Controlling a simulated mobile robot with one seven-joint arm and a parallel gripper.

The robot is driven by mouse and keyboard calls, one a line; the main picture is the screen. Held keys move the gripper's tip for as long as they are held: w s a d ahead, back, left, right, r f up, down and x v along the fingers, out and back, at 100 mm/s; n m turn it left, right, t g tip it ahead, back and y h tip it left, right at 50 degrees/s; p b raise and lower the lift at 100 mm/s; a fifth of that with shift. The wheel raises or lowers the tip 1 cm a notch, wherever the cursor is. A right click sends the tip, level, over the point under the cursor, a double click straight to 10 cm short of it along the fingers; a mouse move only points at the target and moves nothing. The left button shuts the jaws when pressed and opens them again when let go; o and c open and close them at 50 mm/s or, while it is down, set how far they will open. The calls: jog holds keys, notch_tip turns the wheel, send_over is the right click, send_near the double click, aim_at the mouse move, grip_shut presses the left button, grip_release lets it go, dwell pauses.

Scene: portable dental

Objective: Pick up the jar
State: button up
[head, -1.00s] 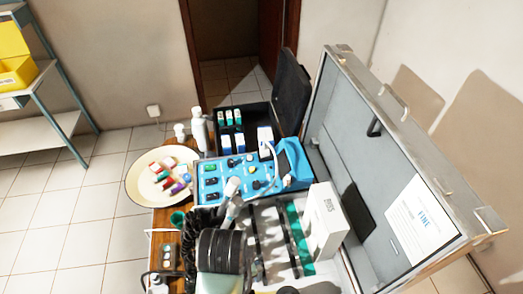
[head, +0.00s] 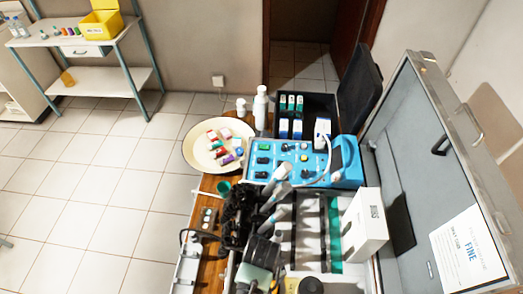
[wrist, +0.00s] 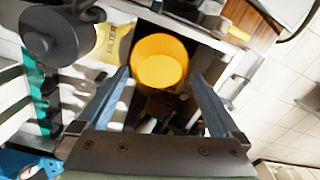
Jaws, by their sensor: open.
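An orange-yellow round jar (wrist: 160,68) stands in a dark compartment of the equipment case in the wrist view, seen from above at a slant. My gripper (wrist: 159,76) is open, with its two blue-grey fingers on either side of the jar in the picture. No grip shows, and I cannot tell whether a finger touches it. In the head view my arm covers the lower middle, so the jar is hard to make out there.
A dark round-headed object (wrist: 60,32) is close by in the wrist view. In the head view, a blue device (head: 285,165), a white box (head: 365,225) and the open case lid (head: 425,160) crowd the right. A round plate (head: 192,153) holds small items. Tiled floor at left is clear.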

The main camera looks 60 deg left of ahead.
jog(key=shift+f, duration=0.8)
grip_shut()
